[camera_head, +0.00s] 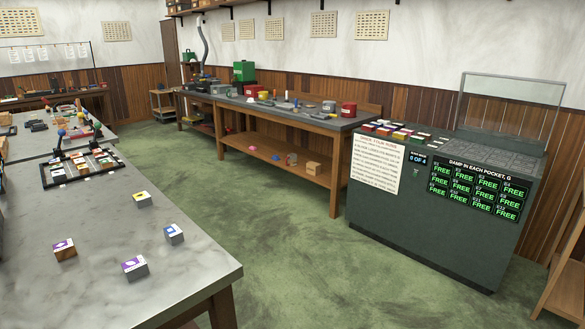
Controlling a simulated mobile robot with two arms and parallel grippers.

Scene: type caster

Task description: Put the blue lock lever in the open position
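A small upright lever with a dark bluish knob (61,133) stands at the back left of a black-framed tray (47,178) on the near grey table (120,225). It is small here, and I cannot tell for sure that it is the blue lock lever or which position it is in. Neither of my grippers is in view.
Several small labelled blocks, one purple-and-white (134,267), lie on the near table. A dark green cabinet (440,225) with lit "FREE" labels stands at the right. A long wooden workbench (318,124) with tools is behind. Green floor (300,245) lies open between them.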

